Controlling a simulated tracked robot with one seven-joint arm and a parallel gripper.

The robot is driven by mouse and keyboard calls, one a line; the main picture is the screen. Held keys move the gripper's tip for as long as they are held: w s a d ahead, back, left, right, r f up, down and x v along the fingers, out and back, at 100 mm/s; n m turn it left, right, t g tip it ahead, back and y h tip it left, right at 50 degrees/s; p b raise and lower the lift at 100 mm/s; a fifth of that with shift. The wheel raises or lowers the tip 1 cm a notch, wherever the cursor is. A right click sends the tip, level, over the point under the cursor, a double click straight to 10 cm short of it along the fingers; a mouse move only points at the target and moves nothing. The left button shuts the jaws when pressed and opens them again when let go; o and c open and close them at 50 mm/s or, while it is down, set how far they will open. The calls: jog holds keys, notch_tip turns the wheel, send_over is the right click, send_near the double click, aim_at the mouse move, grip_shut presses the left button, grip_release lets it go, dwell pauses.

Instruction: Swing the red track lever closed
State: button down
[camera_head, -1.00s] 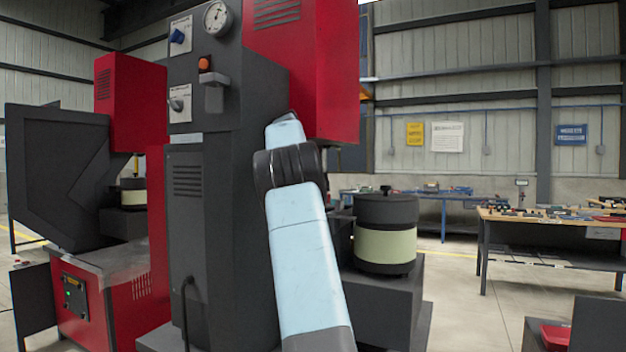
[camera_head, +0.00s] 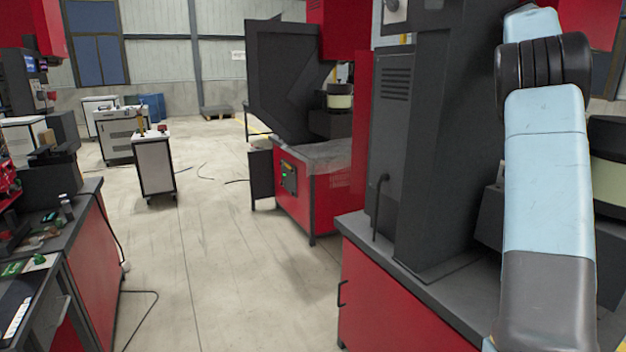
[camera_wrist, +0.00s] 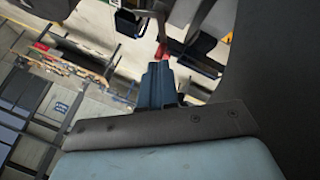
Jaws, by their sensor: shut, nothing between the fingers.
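My gripper (camera_wrist: 159,67) shows in the wrist view as dark blue fingers pressed together, shut and empty. A small red piece (camera_wrist: 162,49) shows just beyond the fingertips. I cannot tell whether it is the track lever or whether the fingers touch it. In the head view my gripper is out of sight, and I cannot make out the red track lever there. The drum-shaped feeder (camera_head: 607,165) with a pale green band stands at the right edge, partly hidden behind my arm.
A dark machine column (camera_head: 425,130) stands on a red base (camera_head: 395,300) left of my arm. A second red and black machine (camera_head: 310,185) is further back. A bench with tools (camera_head: 90,235) lies at the left. Open floor (camera_head: 215,265) runs between.

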jog(key=s+a+f+n+t+y, duration=0.2)
jog(key=s+a+y, duration=0.1)
jog(key=s+a, duration=0.9)
jog(key=s+a+f+n+t+y, duration=0.1)
jog(key=s+a+f+y, duration=0.1)
jog(key=s+a, duration=1)
jog(key=s+a+f+n+y, duration=0.2)
jog(key=s+a+f+n, duration=0.1)
jog(key=s+a+f, duration=1.4)
jog(key=s, duration=0.2)
jog(key=shift+s+a+f+t, duration=0.3)
jog(key=shift+s+a+t, duration=0.05)
jog(key=shift+a+t, duration=0.05)
jog(key=shift+s, duration=0.15)
